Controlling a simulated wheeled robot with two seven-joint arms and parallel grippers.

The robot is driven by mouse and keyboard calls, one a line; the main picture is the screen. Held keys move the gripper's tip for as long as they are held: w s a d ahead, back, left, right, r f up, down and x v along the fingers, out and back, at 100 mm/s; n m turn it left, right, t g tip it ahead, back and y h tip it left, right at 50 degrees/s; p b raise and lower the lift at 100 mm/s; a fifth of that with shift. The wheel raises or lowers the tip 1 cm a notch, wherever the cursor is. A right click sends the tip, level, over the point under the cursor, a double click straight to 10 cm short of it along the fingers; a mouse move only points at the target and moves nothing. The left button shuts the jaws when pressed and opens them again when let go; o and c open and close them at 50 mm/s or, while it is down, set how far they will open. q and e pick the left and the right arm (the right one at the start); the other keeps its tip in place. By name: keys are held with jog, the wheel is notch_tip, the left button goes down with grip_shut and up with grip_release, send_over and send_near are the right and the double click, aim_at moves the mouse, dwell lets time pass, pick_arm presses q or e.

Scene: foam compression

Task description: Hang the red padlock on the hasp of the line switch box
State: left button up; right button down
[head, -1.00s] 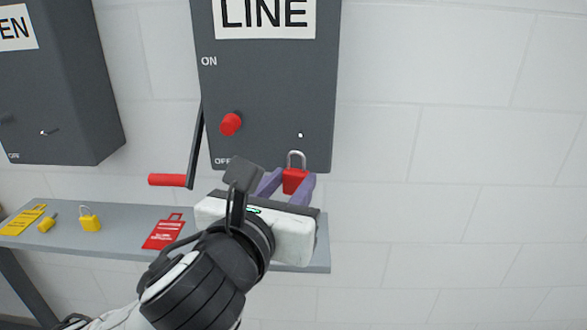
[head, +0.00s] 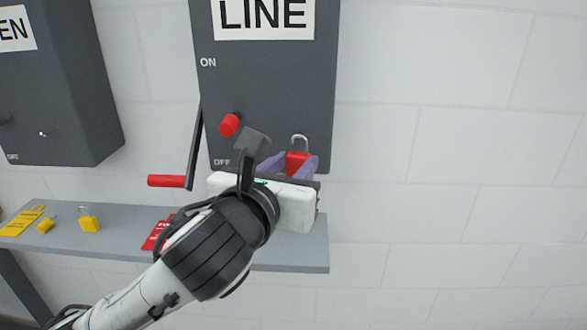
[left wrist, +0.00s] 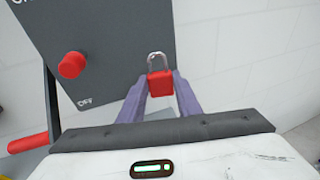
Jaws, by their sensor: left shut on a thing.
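The red padlock (head: 297,160) is held upright between the purple fingers of my left gripper (head: 288,164), shackle up, in front of the lower right of the grey LINE switch box (head: 265,90). It also shows in the left wrist view (left wrist: 160,83), where my left gripper (left wrist: 160,92) is shut on its body. The hasp is not clearly visible; the padlock's shackle covers that spot in the head view, and I cannot tell whether they touch. The box's red-handled lever (head: 167,181) points down by OFF. My right gripper is not in view.
A grey shelf (head: 110,240) runs below the boxes, with a red tag (head: 156,236), a yellow padlock (head: 89,221) and yellow tags (head: 22,221). A red knob (head: 229,125) sticks out of the LINE box. Another grey box (head: 60,90) hangs at left. The right wall is clear.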

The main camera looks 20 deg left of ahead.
aim_at(291, 160)
pick_arm(q)
jog(key=shift+w+a+f, duration=0.1)
jog(key=shift+w+a, duration=0.15)
jog(key=shift+w, duration=0.6)
jog(key=shift+w+a+f, duration=0.1)
jog(key=shift+w+a, duration=0.15)
jog(key=shift+w, duration=0.6)
jog(key=shift+w+a+f, duration=0.1)
jog(key=shift+w+f, duration=0.3)
jog(key=shift+w, duration=0.1)
jog(key=o, duration=1.2)
